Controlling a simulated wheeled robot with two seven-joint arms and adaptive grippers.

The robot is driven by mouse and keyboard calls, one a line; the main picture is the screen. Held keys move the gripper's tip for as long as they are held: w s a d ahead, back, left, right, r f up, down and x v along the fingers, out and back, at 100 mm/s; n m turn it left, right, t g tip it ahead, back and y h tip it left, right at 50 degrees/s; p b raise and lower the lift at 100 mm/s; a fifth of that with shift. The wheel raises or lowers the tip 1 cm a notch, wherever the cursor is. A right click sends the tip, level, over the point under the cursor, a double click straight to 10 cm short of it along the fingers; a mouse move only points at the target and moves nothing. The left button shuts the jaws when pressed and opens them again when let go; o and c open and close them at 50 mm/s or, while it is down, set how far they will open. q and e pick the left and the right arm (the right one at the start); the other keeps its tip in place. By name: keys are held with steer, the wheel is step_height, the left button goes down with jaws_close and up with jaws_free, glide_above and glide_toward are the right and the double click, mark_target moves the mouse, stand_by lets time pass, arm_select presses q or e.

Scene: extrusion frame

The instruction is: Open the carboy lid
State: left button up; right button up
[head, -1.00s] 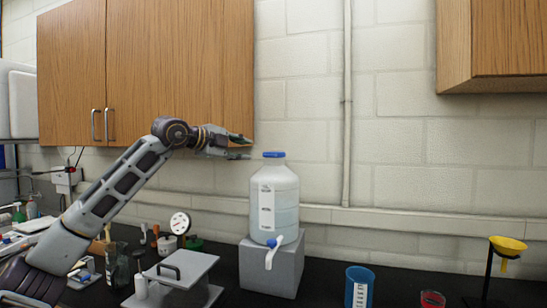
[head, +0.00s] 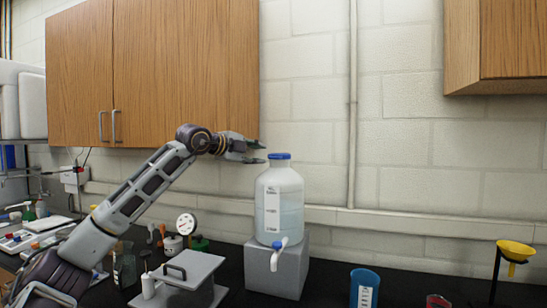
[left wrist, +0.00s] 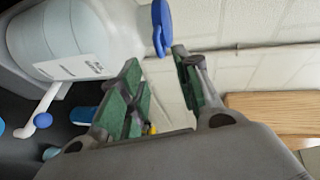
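The carboy (head: 281,204) is a translucent white bottle with a label, a blue lid (head: 280,156) and a white spigot with a blue knob. It stands upright with the lid on its neck. My left gripper (head: 262,152) is open, just left of the lid at about its height. In the left wrist view the carboy (left wrist: 75,35) lies sideways in the picture, with the lid (left wrist: 162,27) just beyond the green-padded fingers (left wrist: 157,62). The lid appears outside the fingers; I cannot tell whether they touch. My right gripper is not in view.
The carboy stands on a grey block (head: 291,268) on the black bench. A blue cup (head: 364,285) and a yellow funnel (head: 514,250) are to its right. A grey plate with a handle (head: 182,275) is front left. Wooden cabinets (head: 185,70) hang above my left arm.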

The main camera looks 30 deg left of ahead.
mark_target(274, 158)
arm_select(q)
steer(key=p+x, duration=0.2)
steer(key=x, duration=0.6)
steer(key=shift+w+d, duration=0.1)
steer(key=shift+w, duration=0.3)
steer(key=shift+w+f, duration=0.1)
steer(key=shift+w, duration=0.05)
jaws_close()
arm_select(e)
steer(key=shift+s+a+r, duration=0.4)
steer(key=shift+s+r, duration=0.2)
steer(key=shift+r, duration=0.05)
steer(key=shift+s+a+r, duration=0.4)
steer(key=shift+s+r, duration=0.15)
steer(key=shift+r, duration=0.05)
